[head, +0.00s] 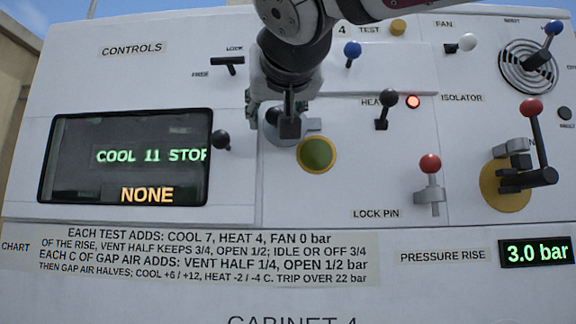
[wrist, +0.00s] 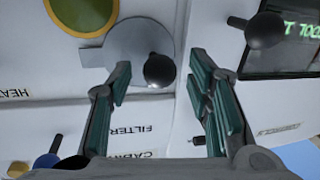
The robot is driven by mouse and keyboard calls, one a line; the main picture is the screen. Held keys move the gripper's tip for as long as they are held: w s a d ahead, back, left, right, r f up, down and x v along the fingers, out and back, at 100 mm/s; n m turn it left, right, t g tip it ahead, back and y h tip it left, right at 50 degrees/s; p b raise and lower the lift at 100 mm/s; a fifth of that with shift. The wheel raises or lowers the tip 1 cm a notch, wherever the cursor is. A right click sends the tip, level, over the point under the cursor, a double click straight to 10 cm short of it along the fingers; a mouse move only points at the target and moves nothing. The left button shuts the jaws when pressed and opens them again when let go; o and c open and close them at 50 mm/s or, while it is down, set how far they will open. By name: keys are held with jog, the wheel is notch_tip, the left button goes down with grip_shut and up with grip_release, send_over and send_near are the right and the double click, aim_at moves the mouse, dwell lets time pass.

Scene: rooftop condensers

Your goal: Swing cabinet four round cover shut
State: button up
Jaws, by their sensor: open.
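Cabinet four's round cover, a grey disc (wrist: 122,42) with a black ball knob (wrist: 158,71), shows in the wrist view. In the head view part of the cover (head: 311,126) shows behind my gripper (head: 284,112). It sits up and left of a round green port (head: 317,153) with a yellow rim, which is mostly uncovered. In the wrist view the yellow rim (wrist: 80,30) lies beside the disc. My gripper (wrist: 160,68) is open, its fingers on either side of the knob. I cannot tell whether either finger touches it.
A display window (head: 125,157) with a black knob (head: 221,140) is left of my gripper. A black-knobbed lever (head: 384,108), a red-knobbed lock pin (head: 430,180) and a red-knobbed isolator handle (head: 535,150) stand out on the right. The panel below the green port is flat and clear.

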jog(key=shift+w+a, duration=0.15)
jog(key=shift+w, duration=0.7)
grip_shut()
